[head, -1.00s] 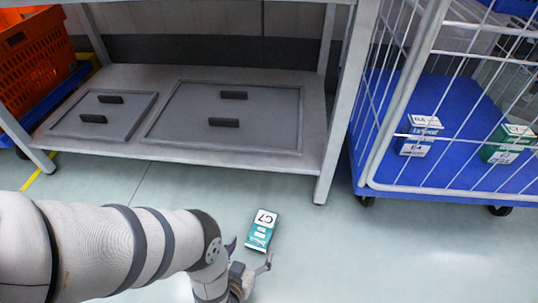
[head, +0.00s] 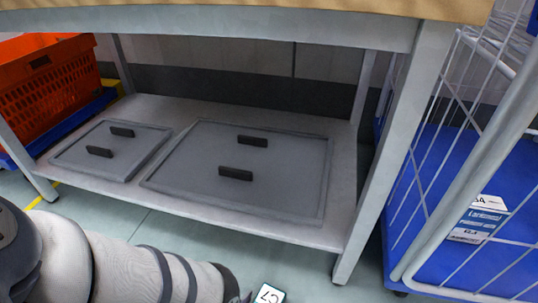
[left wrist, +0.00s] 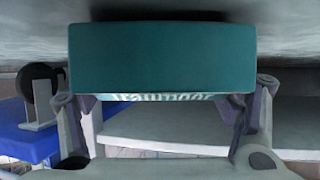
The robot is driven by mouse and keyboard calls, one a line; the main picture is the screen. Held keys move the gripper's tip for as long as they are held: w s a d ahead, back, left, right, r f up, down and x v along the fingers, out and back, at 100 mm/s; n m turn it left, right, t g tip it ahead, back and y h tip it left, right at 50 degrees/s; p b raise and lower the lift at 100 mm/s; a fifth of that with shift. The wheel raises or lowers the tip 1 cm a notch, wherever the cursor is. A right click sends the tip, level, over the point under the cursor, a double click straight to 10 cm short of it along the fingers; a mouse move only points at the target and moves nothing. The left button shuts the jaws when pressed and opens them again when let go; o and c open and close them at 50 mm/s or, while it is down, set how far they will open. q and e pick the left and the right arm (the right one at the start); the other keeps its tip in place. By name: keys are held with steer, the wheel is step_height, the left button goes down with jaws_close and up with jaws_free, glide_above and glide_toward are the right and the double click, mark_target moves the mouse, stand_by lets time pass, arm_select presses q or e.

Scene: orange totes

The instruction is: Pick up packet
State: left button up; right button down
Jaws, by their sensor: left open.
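The packet (head: 269,294) is a teal box with a white end marked "C7". It lies on the floor at the bottom edge of the head view, mostly cut off. In the left wrist view the packet (left wrist: 162,55) fills the upper middle, its plain teal face close to the camera. My left gripper (left wrist: 162,103) is open, with one finger toward each side of the packet. I cannot tell whether either finger touches it. My right gripper is not in view.
A grey table with a lower shelf (head: 110,190) stands just beyond the packet; its front leg (head: 378,180) is close by. A wire cage cart with a blue base (head: 425,235) stands at the right. An orange tote (head: 50,85) is at the far left.

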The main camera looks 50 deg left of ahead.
arm_select(q)
steer(key=shift+s, duration=0.15)
steer(key=c, duration=1.4)
steer(key=shift+r, duration=0.1)
